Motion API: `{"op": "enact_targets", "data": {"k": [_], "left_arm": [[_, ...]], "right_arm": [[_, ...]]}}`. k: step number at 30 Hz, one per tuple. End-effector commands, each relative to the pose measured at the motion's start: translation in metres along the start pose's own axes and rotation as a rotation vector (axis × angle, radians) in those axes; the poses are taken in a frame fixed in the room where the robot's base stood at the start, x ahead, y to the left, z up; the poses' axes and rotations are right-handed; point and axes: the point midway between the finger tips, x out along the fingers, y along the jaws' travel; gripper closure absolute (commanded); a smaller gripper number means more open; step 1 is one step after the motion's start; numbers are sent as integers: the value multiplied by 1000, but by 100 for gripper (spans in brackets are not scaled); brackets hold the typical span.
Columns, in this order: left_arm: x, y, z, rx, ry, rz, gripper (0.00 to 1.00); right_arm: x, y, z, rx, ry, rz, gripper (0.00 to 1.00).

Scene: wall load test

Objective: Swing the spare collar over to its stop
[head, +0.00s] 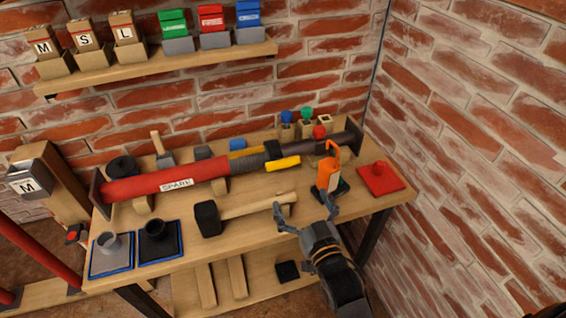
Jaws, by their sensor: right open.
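The spare prop lies across the bench, with a red tube (170,184) labelled SPARE at the left and a dark tube (318,143) at the right. A dark collar (271,151) sits around it where the two sections meet. A yellow lever (284,163) sticks out from the collar to the right, on the near side. Which part is the stop, I cannot tell. My right gripper (305,207) is open and empty at the bench's front edge, nearer than the collar and apart from it. My left gripper is not in view.
A mallet (208,218) lies between the gripper and the prop. An orange tool (329,173) stands close beyond the right finger. A red plate (380,179) lies at the right end. Several small pegs stand behind the prop. Brick walls close the back and right.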

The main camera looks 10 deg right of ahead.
Motion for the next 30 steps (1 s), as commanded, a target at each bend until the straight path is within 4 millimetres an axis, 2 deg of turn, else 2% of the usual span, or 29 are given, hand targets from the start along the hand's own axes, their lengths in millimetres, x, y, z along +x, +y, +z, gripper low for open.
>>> {"op": "enact_targets", "data": {"k": [15, 21, 30], "left_arm": [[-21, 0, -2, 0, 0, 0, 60], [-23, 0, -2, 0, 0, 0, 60], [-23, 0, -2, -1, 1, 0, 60]], "right_arm": [[102, 0, -2, -1, -1, 0, 0], [123, 0, 0, -1, -3, 0, 0], [128, 0, 0, 0, -3, 0, 0]]}}
